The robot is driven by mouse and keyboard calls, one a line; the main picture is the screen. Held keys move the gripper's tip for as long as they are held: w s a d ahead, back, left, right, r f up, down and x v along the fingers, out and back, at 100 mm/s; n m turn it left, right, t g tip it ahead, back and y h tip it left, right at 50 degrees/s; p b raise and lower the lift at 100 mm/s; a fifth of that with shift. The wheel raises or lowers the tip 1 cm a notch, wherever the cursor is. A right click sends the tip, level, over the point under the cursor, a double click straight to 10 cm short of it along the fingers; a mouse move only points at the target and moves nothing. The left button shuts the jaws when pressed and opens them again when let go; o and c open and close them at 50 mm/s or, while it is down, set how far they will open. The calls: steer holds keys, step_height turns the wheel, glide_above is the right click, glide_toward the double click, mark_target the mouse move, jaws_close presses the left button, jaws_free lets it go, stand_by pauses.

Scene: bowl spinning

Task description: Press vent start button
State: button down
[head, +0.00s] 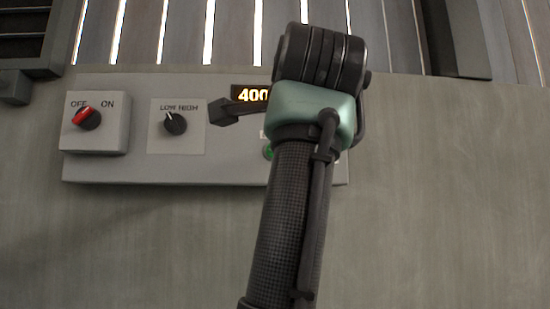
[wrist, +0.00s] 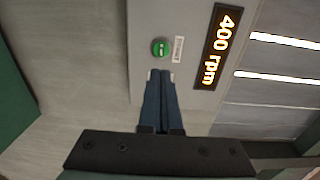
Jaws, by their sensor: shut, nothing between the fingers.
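The green round button (wrist: 160,48) sits on the grey control panel, with a small white label beside it whose text is too small to read. A sliver of the button (head: 268,152) shows in the head view at the left edge of my arm, which covers the rest. My gripper (wrist: 160,74) is shut and empty. In the wrist view its dark fingers point at the panel, and their tips lie just below the button in the picture. I cannot tell how far the tips are from the panel. The fingertips are hidden in the head view.
A display (wrist: 216,48) reads 400 rpm beside the button. The panel (head: 230,171) also carries a LOW/HIGH knob (head: 176,124) and a red-and-black OFF/ON switch (head: 87,117). The wall below is bare; slats run above.

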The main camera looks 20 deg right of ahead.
steer(key=s, duration=0.2)
steer(key=s+a, duration=0.1)
steer(key=shift+s+r+b, duration=0.3)
steer(key=shift+r+b, duration=0.05)
steer(key=shift+b, duration=0.05)
steer(key=shift+w, duration=0.15)
stand_by(0.3)
